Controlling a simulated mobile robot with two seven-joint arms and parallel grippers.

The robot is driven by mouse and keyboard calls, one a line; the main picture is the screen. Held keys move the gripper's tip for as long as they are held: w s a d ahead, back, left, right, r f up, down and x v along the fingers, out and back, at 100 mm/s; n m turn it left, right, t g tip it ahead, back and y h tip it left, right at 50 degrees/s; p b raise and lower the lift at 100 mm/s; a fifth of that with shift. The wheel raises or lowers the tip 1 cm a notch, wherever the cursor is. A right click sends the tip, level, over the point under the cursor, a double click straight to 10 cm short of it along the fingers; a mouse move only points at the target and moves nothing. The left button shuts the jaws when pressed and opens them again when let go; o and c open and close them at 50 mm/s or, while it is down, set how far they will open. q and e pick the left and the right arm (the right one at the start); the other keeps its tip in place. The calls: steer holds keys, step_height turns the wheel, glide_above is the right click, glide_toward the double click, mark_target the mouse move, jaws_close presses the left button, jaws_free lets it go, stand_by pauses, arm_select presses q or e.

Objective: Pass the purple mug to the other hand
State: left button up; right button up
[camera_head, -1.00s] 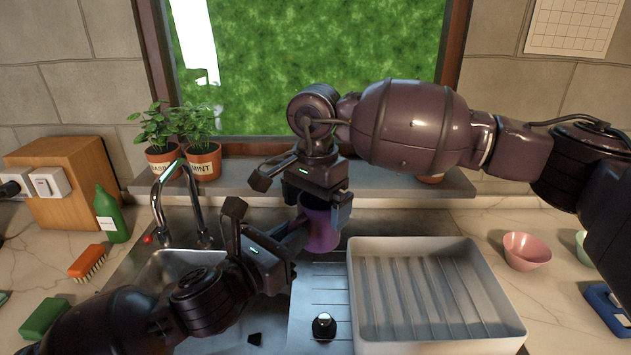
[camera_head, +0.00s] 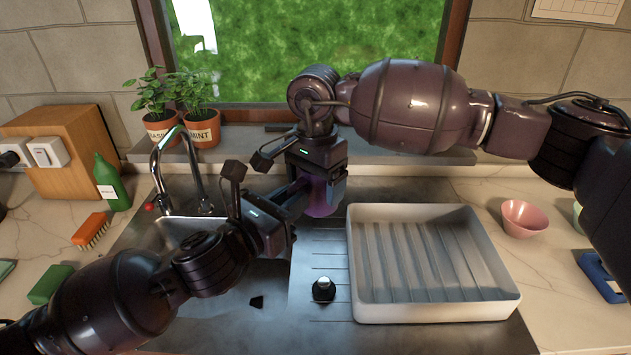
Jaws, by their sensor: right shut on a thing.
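The purple mug (camera_head: 324,201) is held above the drainboard, left of the white dish tray. My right gripper (camera_head: 320,184) comes down from above and is shut on the mug, hiding its upper part. My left gripper (camera_head: 297,196) reaches in from the lower left. Its fingertips are right at the mug's left side and overlap it in the picture. I cannot tell whether they touch it or how far apart they are.
The white dish tray (camera_head: 507,291) is empty. A dark stopper-like object (camera_head: 323,290) stands on the drainboard (camera_head: 318,325). The faucet (camera_head: 162,165) and potted herbs (camera_head: 203,131) are behind left. A pink bowl (camera_head: 525,218) is at right; a green bottle (camera_head: 110,184) and brush (camera_head: 91,229) are at left.

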arm_select(q)
steer(key=o, duration=0.4)
steer(key=shift+o, duration=0.2)
